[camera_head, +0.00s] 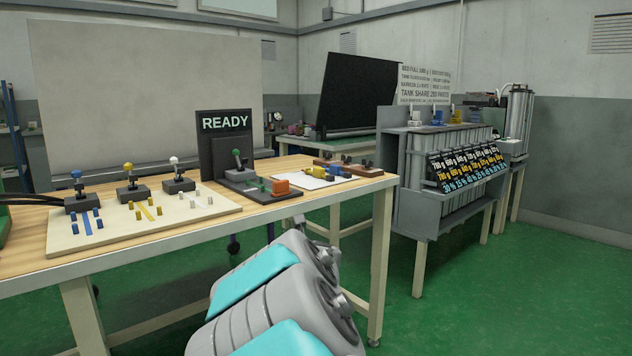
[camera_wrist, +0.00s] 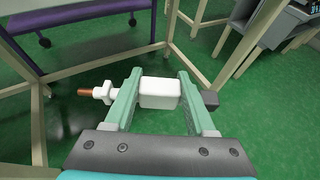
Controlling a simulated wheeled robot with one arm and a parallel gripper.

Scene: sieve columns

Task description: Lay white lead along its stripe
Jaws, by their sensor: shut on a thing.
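In the wrist view the white lead (camera_wrist: 160,93) is a white plug body with a narrower white collar and a copper tip at the left, and a dark end at the right. My gripper (camera_wrist: 159,76) is shut on it, with the lead lying crosswise between the pale green fingers, above the floor. No cable shows. In the head view the white stripe (camera_head: 196,199) lies on the pale board (camera_head: 115,233), between white clips, in front of a white-knobbed block (camera_head: 178,184). My gripper and the lead are not visible in the head view; my arm is in front of the table.
Blue (camera_head: 86,223) and yellow (camera_head: 146,211) stripes with clips lie left of the white one. The wooden table (camera_head: 320,193) also holds a READY panel (camera_head: 225,140), an orange block (camera_head: 289,187) and a clipboard. Green floor is open at right; table legs surround the gripper in the wrist view.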

